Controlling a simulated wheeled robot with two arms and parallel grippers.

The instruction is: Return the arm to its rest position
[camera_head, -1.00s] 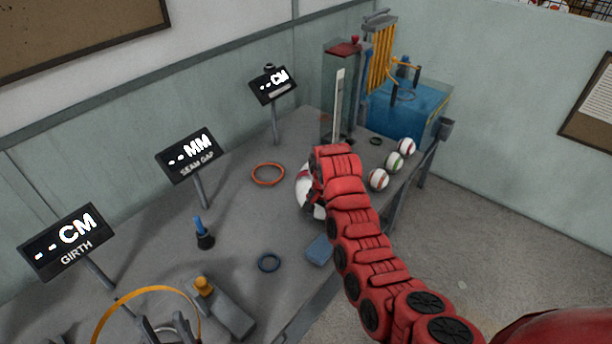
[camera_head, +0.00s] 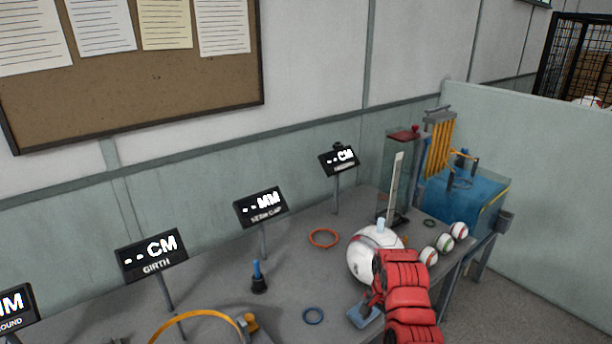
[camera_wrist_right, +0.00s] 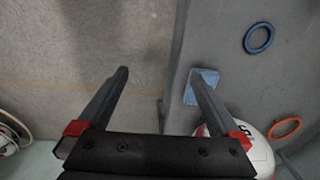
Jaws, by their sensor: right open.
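My right arm (camera_head: 408,298) comes in from the bottom right of the head view, low over the front edge of the table. In the right wrist view my right gripper (camera_wrist_right: 160,85) is open with nothing between its fingers. It points down across the table's edge, with floor below its left finger. A large white ball (camera_head: 368,258) with dark red marks sits on the table behind the arm, and part of it shows in the wrist view (camera_wrist_right: 258,152) beside the right finger. My left gripper is not in view.
A blue pad (camera_head: 362,316) lies near the right finger. A blue ring (camera_head: 313,316) and an orange ring (camera_head: 324,238) lie on the table. Small balls (camera_head: 445,243) line the right edge. A blue tank (camera_head: 462,196), the girth display (camera_head: 152,256) and other displays stand behind.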

